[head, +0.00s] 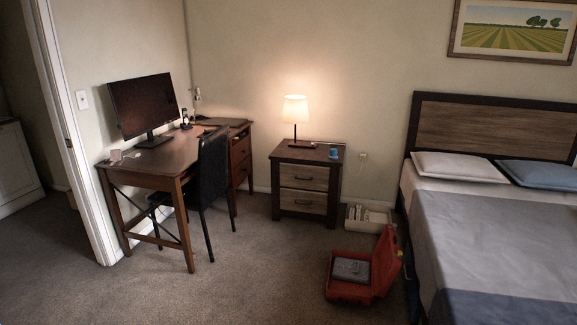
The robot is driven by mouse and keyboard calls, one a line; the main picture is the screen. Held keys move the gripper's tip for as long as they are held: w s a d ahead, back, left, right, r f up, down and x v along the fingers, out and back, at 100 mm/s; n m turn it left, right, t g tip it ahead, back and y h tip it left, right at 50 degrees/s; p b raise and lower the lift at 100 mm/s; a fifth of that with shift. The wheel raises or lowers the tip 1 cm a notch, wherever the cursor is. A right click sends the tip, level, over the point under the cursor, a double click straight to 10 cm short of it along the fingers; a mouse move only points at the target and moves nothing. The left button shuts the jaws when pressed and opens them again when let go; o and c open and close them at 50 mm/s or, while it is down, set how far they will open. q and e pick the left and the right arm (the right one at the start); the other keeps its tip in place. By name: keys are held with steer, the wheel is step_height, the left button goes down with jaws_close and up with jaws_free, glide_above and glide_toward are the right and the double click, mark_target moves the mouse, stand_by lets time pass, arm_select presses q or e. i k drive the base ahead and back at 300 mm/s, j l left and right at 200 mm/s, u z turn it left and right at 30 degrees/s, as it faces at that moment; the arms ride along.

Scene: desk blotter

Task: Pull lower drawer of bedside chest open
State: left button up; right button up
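The bedside chest (306,184) stands against the back wall, between the desk and the bed. It has a dark frame and two lighter wood drawers with small handles. The upper drawer (304,177) and the lower drawer (303,202) both look shut, their fronts flush with the frame. A lit lamp (295,110), a small dark item and a blue cup (334,153) are on its top. Neither of my grippers shows in the head view.
An open red case (350,291) with a grey item inside lies on the carpet in front and right of the chest. A low white box (367,218) stands right of the chest. A black chair (213,180) is at the desk (160,168); the bed (480,230) fills the right. Carpet (255,265) before the chest is clear.

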mark_target(298, 200)
steer(key=i+u, duration=0.1)
steer(key=i, duration=0.75)
steer(key=i+u, duration=0.15)
steer(key=i, duration=0.7)
steer(key=i+l+u, duration=0.1)
steer(key=i, duration=0.75)
steer(key=l, duration=0.1)
